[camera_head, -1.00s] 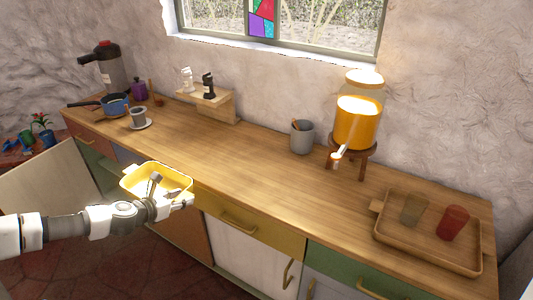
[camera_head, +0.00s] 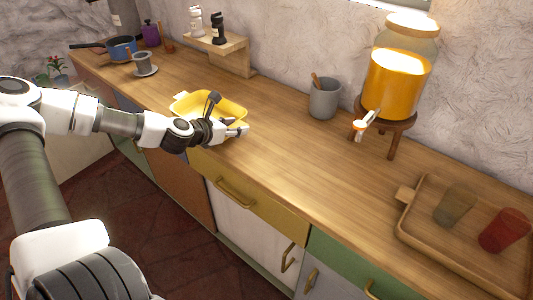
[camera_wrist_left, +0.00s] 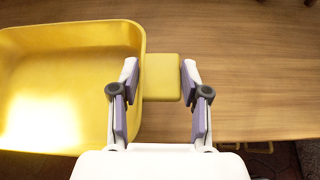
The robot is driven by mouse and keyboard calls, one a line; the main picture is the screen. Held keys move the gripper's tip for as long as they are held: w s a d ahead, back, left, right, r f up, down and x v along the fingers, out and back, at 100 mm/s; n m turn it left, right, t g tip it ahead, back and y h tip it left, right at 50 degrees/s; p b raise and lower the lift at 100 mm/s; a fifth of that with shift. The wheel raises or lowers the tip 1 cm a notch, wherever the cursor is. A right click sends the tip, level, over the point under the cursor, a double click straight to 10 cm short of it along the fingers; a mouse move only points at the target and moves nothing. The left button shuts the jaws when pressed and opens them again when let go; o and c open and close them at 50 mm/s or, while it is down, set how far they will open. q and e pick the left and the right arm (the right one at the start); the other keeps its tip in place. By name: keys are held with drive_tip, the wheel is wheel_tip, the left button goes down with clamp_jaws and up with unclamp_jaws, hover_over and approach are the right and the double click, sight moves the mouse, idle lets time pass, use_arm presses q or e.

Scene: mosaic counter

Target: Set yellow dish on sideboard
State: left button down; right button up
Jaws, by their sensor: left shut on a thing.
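The yellow dish (camera_head: 209,106) is a rectangular tray with handles at its ends, over the front part of the wooden sideboard top (camera_head: 290,150). My left gripper (camera_head: 240,130) is at its right end, shut on that handle. In the left wrist view the dish (camera_wrist_left: 70,85) fills the left side, and its flat handle (camera_wrist_left: 161,78) lies between the fingers of the gripper (camera_wrist_left: 160,88). Wood shows around the dish; whether its base touches the top I cannot tell. My right gripper is not in view.
A grey cup (camera_head: 324,100) and a juice dispenser (camera_head: 396,75) stand toward the back. A wooden tray (camera_head: 415,235) with two tumblers is at right. A saucer with a cup (camera_head: 144,68) and a blue pot (camera_head: 121,47) stand at left. The middle is clear.

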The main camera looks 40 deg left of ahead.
use_arm(q)
drive_tip(key=w+d+b, duration=0.1)
drive_tip(key=d+f+b, duration=0.1)
drive_tip(key=d, duration=0.1)
drive_tip(key=shift+w, duration=0.4)
drive_tip(key=w+d, duration=0.2)
drive_tip(key=d, duration=0.1)
drive_tip(key=d+b, duration=0.1)
drive_tip(key=shift+w+d+r, duration=0.2)
drive_tip(key=shift+w+d, duration=0.1)
drive_tip(key=shift+w, duration=0.1)
drive_tip(key=shift+w+d+f, duration=0.1)
drive_tip(key=shift+d+f, duration=0.05)
drive_tip(key=shift+f, duration=0.1)
wheel_tip(320, 180, down, 2)
drive_tip(key=shift+f, duration=0.45)
drive_tip(key=c, duration=0.6)
unclamp_jaws()
drive_tip(key=shift+o, duration=0.2)
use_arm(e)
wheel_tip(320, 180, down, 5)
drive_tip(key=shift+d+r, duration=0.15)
use_arm(q)
drive_tip(key=shift+s, duration=0.25)
